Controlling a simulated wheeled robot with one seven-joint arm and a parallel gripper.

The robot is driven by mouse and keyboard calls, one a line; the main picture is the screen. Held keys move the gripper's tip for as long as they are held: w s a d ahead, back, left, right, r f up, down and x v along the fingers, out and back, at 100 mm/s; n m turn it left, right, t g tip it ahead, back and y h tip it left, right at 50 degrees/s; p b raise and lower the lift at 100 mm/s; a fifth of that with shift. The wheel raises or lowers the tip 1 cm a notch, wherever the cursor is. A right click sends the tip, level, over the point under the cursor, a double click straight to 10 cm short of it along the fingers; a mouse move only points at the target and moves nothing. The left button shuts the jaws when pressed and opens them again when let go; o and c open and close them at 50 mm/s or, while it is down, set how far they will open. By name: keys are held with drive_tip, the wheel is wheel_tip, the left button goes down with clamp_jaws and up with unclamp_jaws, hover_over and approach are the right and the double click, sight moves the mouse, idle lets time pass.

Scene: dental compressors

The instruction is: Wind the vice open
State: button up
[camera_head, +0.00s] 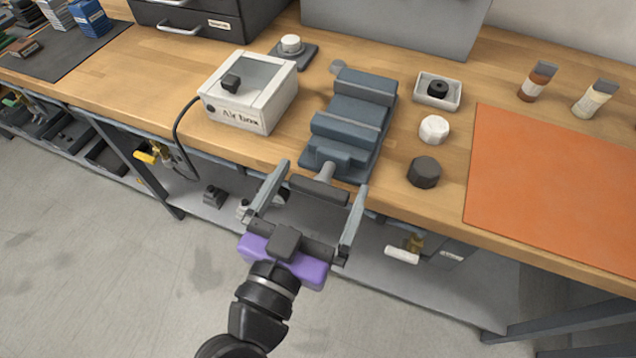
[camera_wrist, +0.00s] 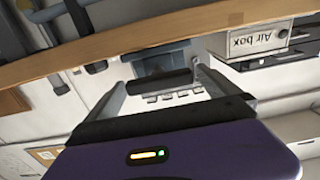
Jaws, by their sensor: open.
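The blue-grey vice (camera_head: 350,122) stands at the front edge of the wooden bench. Its screw sticks out over the edge and ends in a dark crossbar handle (camera_head: 318,192). My gripper (camera_head: 318,178) is open, with one finger to each side of the handle and apart from it as far as I can see. In the wrist view the handle (camera_wrist: 160,82) lies between the two fingers (camera_wrist: 158,85), with the vice body (camera_wrist: 158,60) behind it. The gap between the vice jaws is hard to judge from here.
The Air box (camera_head: 248,92) stands left of the vice, its black cable hanging over the edge. A dark knob (camera_head: 424,172), a white knob (camera_head: 434,130) and an orange mat (camera_head: 560,185) lie to the right. A shelf (camera_head: 410,265) runs beneath the bench (camera_head: 450,205).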

drive_tip(key=shift+c, duration=0.2)
drive_tip(key=c, duration=1.3)
drive_tip(key=shift+o, duration=0.2)
drive_tip(key=shift+n+p, duration=0.35)
drive_tip(key=shift+n, duration=0.05)
